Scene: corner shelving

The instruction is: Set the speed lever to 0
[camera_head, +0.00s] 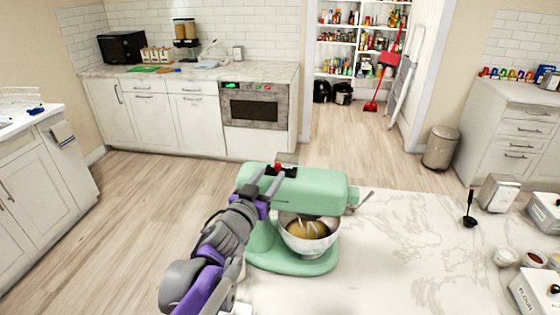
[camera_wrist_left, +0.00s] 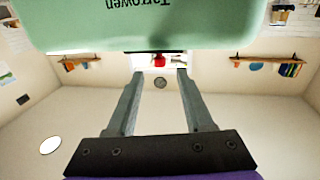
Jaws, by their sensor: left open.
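The mint-green stand mixer (camera_head: 318,188) stands on the marble counter, with a steel bowl (camera_head: 305,240) of yellow dough under its head. The lever's setting is not readable. My right gripper is not in view.
The marble counter (camera_head: 400,265) is clear right of the mixer. A black ladle (camera_head: 469,212), small bowls (camera_head: 507,257) and a flour box (camera_head: 540,290) stand farther right. Wooden floor (camera_head: 165,190) lies open behind and left of the mixer.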

